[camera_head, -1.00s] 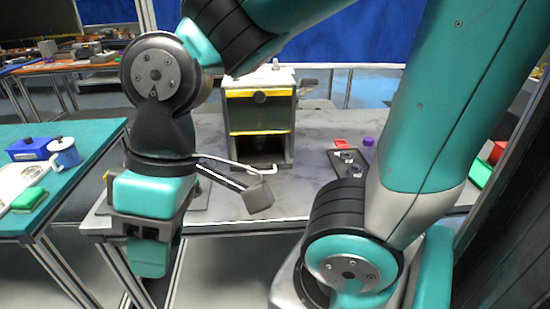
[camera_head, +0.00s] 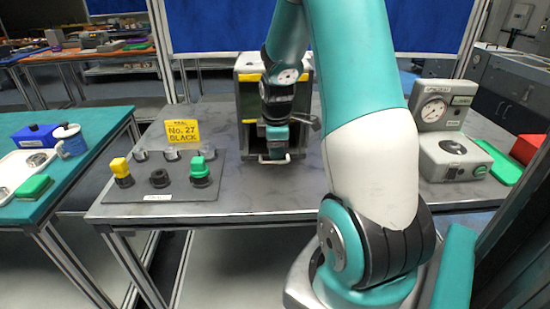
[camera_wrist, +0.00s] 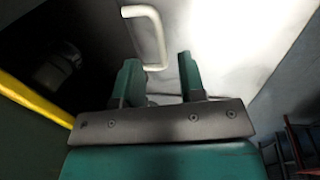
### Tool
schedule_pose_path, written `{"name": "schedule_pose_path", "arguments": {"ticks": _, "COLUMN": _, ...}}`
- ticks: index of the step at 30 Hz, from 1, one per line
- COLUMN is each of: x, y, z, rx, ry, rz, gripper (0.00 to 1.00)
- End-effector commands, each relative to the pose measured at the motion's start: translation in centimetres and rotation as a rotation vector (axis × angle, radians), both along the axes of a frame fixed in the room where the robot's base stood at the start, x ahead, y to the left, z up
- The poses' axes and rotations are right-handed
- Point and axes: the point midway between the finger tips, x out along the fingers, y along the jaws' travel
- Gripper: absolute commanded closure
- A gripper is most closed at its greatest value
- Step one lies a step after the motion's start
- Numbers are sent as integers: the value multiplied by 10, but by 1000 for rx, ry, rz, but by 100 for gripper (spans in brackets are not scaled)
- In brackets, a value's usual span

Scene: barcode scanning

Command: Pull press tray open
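The press (camera_head: 247,104) is a grey box with yellow bands at the back middle of the table. The white bar handle (camera_head: 275,160) of its tray shows low at its front in the head view. The tray itself is mostly hidden by my arm. My gripper (camera_head: 277,140) is pointed down at the press front, just above the handle. In the wrist view my gripper (camera_wrist: 159,78) is open, with its two green fingers apart and nothing seen held. The white handle (camera_wrist: 150,32) lies ahead of the fingers, its lower end between them; contact cannot be told.
A dark panel (camera_head: 200,192) with several coloured knobs and a yellow sign (camera_head: 184,131) stands left of the press. The table front before the press is clear.

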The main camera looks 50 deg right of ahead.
Motion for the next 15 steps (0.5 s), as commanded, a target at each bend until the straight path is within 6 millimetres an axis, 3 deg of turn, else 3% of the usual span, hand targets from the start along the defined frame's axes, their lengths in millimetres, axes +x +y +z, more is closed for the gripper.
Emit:
{"name": "schedule_pose_path", "arguments": {"ticks": 6, "x": 4, "y": -3, "z": -31, "rx": 2, "ry": 1, "rz": 0, "gripper": 63}}
{"name": "schedule_pose_path", "arguments": {"ticks": 15, "x": 5, "y": -5, "z": -40, "rx": 1, "ry": -2, "rz": 0, "gripper": 63}}
